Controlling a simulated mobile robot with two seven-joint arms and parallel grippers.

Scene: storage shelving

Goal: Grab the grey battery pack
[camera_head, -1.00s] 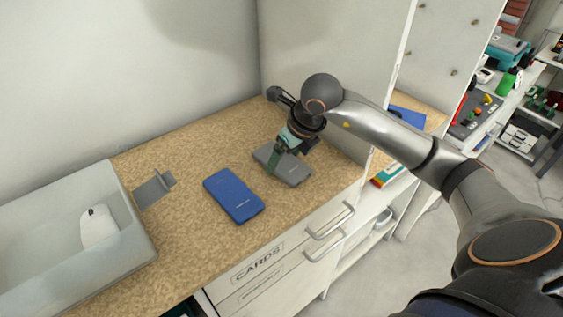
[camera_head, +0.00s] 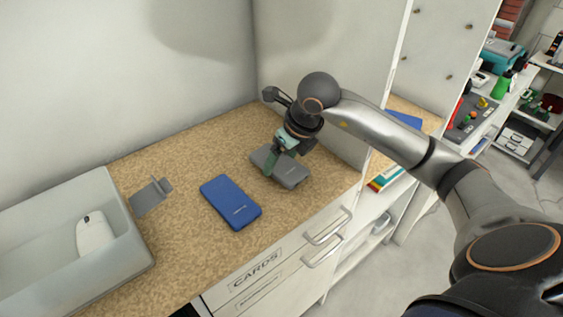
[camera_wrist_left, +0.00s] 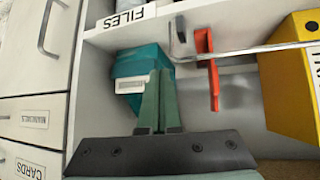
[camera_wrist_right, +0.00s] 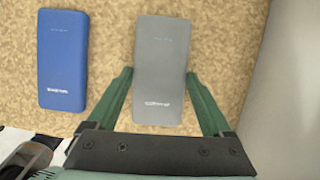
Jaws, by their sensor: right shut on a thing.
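The grey battery pack (camera_head: 291,174) is at the right part of the cork-coloured worktop in the head view. My right gripper (camera_head: 273,164) comes down over it from above. In the right wrist view, the grey battery pack (camera_wrist_right: 161,50) sits between the two green fingers of the right gripper (camera_wrist_right: 160,75), one along each long side; the gripper is shut on it. I cannot tell whether the pack is clear of the worktop. My left gripper (camera_wrist_left: 158,76) shows in the left wrist view with its fingers together, shut and empty. It is out of the head view.
A blue battery pack (camera_head: 231,201) lies left of the grey one. A grey stand (camera_head: 150,196) and a tray (camera_head: 139,255) holding a white mouse (camera_head: 94,234) are further left. A vertical panel bounds the right side. The left wrist faces shelves with a yellow binder (camera_wrist_left: 292,85).

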